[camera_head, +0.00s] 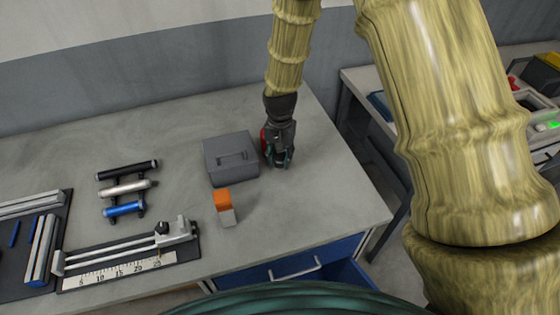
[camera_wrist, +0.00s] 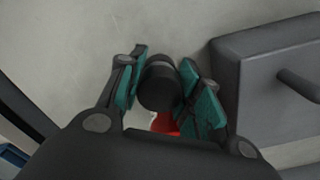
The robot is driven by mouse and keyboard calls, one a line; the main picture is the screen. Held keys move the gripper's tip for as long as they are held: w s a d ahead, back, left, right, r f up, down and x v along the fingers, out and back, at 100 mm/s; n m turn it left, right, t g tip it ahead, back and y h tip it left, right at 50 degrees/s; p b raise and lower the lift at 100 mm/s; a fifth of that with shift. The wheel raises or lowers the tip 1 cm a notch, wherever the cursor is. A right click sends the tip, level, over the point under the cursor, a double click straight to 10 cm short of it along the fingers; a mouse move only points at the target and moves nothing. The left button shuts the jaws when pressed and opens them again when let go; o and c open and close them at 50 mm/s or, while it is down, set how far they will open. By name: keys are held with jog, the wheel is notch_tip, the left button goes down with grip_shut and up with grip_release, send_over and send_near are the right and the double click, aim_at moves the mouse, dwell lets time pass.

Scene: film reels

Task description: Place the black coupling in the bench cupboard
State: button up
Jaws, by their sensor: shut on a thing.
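The black coupling (camera_wrist: 158,88) is a short dark cylinder between the teal finger pads of my gripper (camera_wrist: 160,90) in the wrist view. My gripper is shut on it. In the head view my gripper (camera_head: 280,158) points down over the bench, just right of the grey box; the coupling is mostly hidden there by the fingers. I cannot tell whether the coupling touches the bench top. The bench cupboard (camera_head: 262,276) shows as blue fronts with a pale handle below the bench's front edge. A blue part sticks out at its right; its inside is mostly hidden.
A grey lidded box (camera_head: 230,158) stands close left of my gripper. A red thing (camera_head: 263,140) is right beside the gripper. An orange-and-grey block (camera_head: 223,200) stands nearer the front. A rack of handles (camera_head: 126,187) and a ruler jig (camera_head: 120,272) lie left. The bench's right front is clear.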

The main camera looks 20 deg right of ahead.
aim_at(280, 163)
jog(key=shift+f+p, duration=0.6)
jog(key=shift+f, duration=0.95)
jog(key=shift+f, duration=0.2)
jog(key=o, duration=1.1)
jog(key=shift+r, duration=0.3)
